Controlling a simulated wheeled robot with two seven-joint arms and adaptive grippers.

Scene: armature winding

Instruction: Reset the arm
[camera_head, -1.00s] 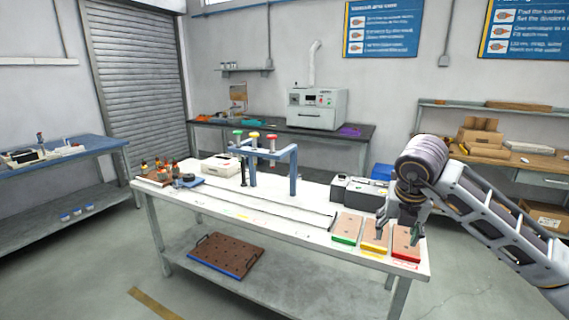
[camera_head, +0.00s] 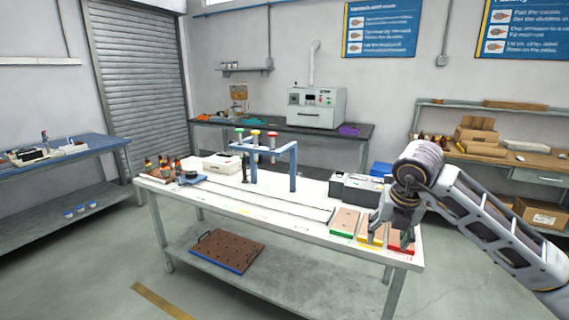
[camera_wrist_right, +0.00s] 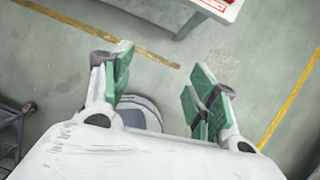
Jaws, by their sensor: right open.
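My right gripper (camera_head: 392,236) is open and empty. In the head view it overlaps the right end of the white table (camera_head: 285,208), in front of the yellow-edged board (camera_head: 371,239) and the red-edged board (camera_head: 402,245), hiding parts of both. A table corner with a red-and-white label (camera_wrist_right: 218,5) shows at the top of that view, away from the fingertips. My left gripper is not in view.
A green-edged board (camera_head: 345,222) lies left of the yellow one. A blue frame (camera_head: 293,168) with coloured-top spools stands mid-table, near grey boxes (camera_head: 357,188). A brown perforated board (camera_head: 228,251) lies on the lower shelf. The floor in front is clear.

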